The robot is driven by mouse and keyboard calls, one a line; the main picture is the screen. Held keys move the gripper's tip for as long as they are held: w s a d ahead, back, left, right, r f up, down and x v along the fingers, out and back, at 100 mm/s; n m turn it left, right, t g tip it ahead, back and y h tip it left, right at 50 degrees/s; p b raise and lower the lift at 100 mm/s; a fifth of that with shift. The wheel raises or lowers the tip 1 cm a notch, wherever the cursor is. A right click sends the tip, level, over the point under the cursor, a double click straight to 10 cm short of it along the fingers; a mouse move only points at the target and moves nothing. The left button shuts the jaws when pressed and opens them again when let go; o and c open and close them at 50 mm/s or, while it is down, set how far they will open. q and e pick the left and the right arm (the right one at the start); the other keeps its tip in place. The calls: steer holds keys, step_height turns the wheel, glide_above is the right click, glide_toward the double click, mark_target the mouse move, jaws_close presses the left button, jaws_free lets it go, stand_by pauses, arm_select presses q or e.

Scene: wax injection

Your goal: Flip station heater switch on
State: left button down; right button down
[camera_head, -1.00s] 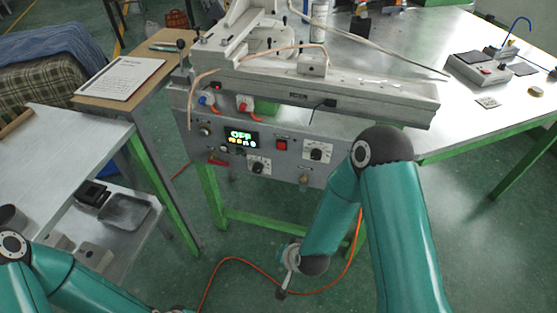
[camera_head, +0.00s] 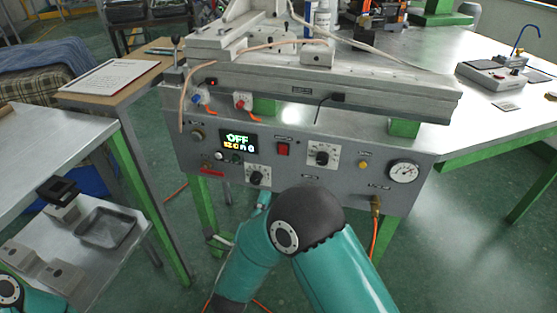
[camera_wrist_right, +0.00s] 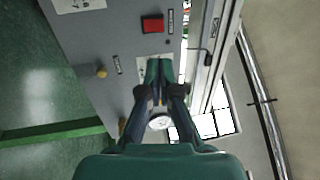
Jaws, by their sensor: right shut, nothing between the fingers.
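A red switch (camera_head: 283,150) sits on the front of the grey control panel (camera_head: 310,188), right of a lit display (camera_head: 238,143) reading OFF. The red switch also shows in the right wrist view (camera_wrist_right: 152,24). I cannot tell its position. My left gripper is out of view.
A dial (camera_head: 322,153) and a pressure gauge (camera_head: 404,172) are right of the switch. A brass fitting (camera_head: 376,204) with an orange hose hangs from the panel. A metal rail overhangs the panel top. A shelf with a dark tray (camera_head: 104,229) stands at left.

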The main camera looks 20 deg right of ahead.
mark_target(281, 148)
steer(key=shift+w, duration=0.1)
steer(key=p+x, duration=0.1)
steer(key=x, duration=1.3)
steer(key=shift+d+r+g+p, duration=0.1)
steer(key=shift+d+g+p, duration=0.2)
steer(key=shift+d+p, duration=0.1)
steer(key=shift+a, duration=0.35)
steer(key=shift+w, duration=0.1)
steer(key=shift+a, duration=0.1)
